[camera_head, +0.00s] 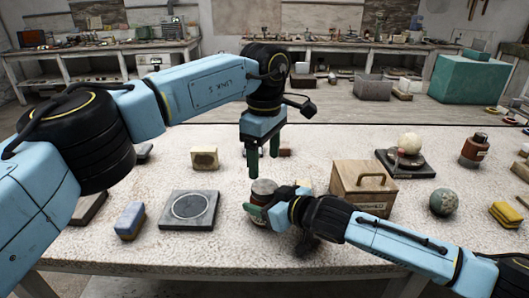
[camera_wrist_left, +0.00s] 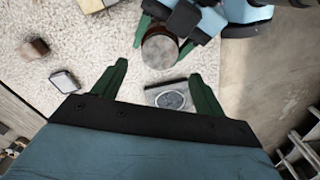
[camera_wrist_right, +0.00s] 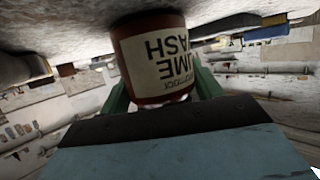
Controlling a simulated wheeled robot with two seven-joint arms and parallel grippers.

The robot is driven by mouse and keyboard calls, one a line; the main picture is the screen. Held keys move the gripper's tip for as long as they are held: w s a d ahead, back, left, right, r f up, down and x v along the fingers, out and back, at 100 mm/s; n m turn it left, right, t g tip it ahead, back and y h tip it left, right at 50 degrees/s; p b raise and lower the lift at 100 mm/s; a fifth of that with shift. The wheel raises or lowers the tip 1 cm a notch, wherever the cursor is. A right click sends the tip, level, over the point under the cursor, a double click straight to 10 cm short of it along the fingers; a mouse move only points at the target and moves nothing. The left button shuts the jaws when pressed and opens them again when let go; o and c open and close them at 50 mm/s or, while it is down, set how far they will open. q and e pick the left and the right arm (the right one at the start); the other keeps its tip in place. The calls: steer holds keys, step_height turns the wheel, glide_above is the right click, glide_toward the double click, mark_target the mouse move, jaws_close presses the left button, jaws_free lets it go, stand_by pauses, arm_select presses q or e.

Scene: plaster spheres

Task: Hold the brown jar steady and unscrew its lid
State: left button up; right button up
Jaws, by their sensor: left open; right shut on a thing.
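The brown jar (camera_head: 263,188) stands on the table near its front middle, with its grey lid on top. Its label, upside down in the right wrist view (camera_wrist_right: 158,62), reads partly "WASH". My right gripper (camera_head: 272,203) is shut around the jar's body from the front right. My left gripper (camera_head: 263,167) points down with its fingers apart and empty, just above and behind the jar. In the left wrist view the round lid (camera_wrist_left: 160,48) lies beyond the open fingers (camera_wrist_left: 158,92), clear of them.
A wooden box with a handle (camera_head: 362,186) stands close right of the jar. A dark plate with a ring (camera_head: 189,210) and a blue-yellow sponge (camera_head: 131,220) lie left. A speckled sphere (camera_head: 444,202) and another brown jar (camera_head: 474,151) are at the right.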

mark_target(265, 186)
arm_select(q)
steer(key=m, duration=0.1)
steer(key=r+m, duration=0.1)
steer(key=m, duration=0.1)
steer(key=shift+f, duration=0.1)
step_height(265, 186, down, 8)
steer(key=shift+r, duration=0.2)
steer(key=c, duration=1)
steer(key=n, duration=1)
